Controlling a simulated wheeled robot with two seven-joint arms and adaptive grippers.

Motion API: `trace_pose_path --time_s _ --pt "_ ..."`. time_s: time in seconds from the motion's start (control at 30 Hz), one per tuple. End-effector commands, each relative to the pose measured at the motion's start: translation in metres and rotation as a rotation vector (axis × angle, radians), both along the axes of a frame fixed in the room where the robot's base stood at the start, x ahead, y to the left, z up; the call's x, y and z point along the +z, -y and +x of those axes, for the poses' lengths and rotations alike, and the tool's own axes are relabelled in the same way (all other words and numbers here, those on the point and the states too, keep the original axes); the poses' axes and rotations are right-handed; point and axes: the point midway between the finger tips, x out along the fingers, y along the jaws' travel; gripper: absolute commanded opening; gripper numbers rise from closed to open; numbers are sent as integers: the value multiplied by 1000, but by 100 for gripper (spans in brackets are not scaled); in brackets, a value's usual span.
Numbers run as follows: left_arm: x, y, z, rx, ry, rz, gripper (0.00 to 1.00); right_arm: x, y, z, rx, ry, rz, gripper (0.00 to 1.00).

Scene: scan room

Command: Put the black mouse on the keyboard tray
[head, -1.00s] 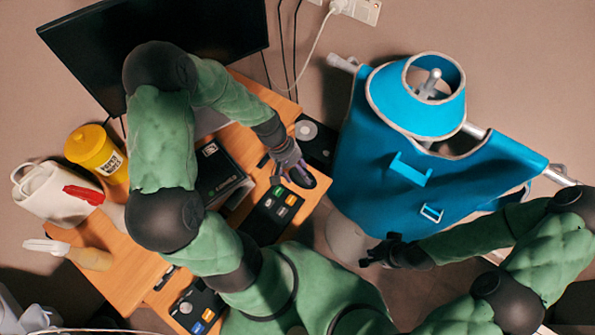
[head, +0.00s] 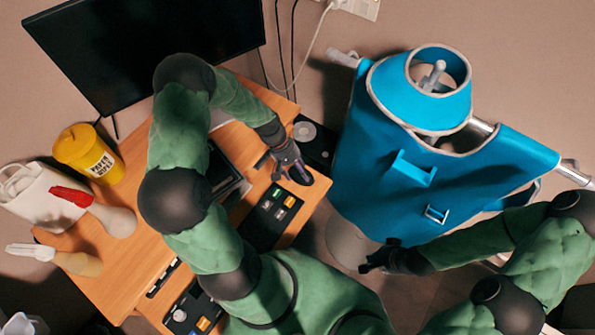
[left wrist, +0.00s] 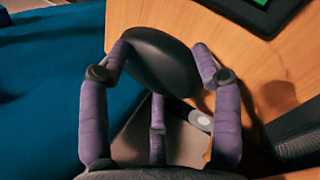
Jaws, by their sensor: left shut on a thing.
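The black mouse (head: 300,174) is at my left gripper (head: 291,169), near the right edge of the wooden desk. In the left wrist view the mouse (left wrist: 160,61) sits between the purple fingers of the left gripper (left wrist: 162,75), which is shut on it. Whether the mouse touches the wood below is unclear. The keyboard tray appears to be the lower wooden strip (head: 296,217) along the desk's front. A black button panel (head: 268,217) lies on it. My right gripper (head: 373,264) is beside the blue apron, away from the desk; its finger state is too small to tell.
A monitor (head: 150,40) stands at the back. A second panel (head: 190,308) lies at the front. A blue apron on a stand (head: 430,170) is close on the right.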

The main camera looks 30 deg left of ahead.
Motion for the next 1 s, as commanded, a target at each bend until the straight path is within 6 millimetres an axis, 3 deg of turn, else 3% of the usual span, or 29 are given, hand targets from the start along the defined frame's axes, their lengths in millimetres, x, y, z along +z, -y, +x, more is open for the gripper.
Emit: trace_pose_path --time_s 0.67,0.7,0.77,1.0 --pt "-11 0 0 0 1 1 30 -7 0 0 0 0 0 0" --pt "-11 0 0 0 1 1 73 -7 0 0 0 0 0 0" --pt "-11 0 0 0 1 1 88 -7 0 0 0 0 0 0" --pt "-11 0 0 0 1 1 88 -7 0 0 0 0 0 0"
